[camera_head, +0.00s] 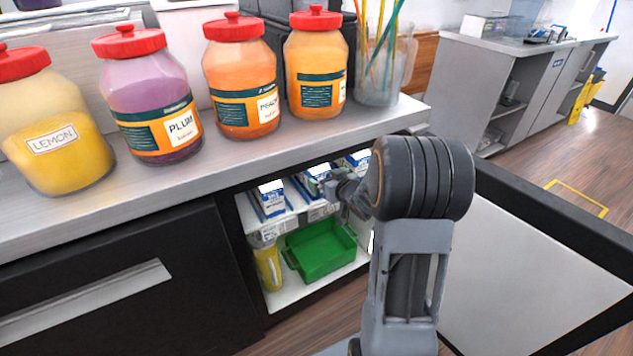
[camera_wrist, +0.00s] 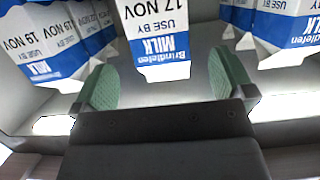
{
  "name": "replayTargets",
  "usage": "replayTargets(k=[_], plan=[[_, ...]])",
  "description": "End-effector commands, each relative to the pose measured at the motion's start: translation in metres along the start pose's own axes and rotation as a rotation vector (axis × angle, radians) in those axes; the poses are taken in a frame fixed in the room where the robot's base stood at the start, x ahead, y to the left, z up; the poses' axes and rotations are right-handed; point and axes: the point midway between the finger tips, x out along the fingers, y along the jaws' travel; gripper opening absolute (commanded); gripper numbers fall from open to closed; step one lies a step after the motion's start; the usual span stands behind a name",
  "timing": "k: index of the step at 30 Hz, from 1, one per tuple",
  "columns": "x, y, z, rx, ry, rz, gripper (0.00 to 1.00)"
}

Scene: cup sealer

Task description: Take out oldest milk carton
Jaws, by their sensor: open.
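Several blue-and-white milk cartons stand in rows on the upper shelf of the open cabinet. In the wrist view their print is upside down. The middle carton (camera_wrist: 158,40) reads USE BY 17 NOV. A carton at the left (camera_wrist: 50,45) reads 19 NOV. The date on the carton at the right (camera_wrist: 285,28) is out of frame. My gripper (camera_wrist: 165,78) is open and empty, its green-padded fingers to either side of the middle carton's near end. In the head view my gripper (camera_head: 326,187) reaches into the shelf, partly hiding the cartons.
A green bin (camera_head: 322,250) and a yellow container (camera_head: 268,266) sit on the lower shelf. The open cabinet door (camera_head: 530,265) stands right of my arm. Jars, including a plum jar (camera_head: 150,95), and a pitcher (camera_head: 383,75) line the counter above.

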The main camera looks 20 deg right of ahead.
Motion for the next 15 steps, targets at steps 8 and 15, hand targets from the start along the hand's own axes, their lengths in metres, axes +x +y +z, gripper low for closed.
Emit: replayTargets(k=[8, 15], plan=[[0.020, 0.000, 0.000, 0.000, -0.001, 0.001, 1.00], [0.049, -0.002, -0.001, 0.001, 0.000, -0.001, 1.00]])
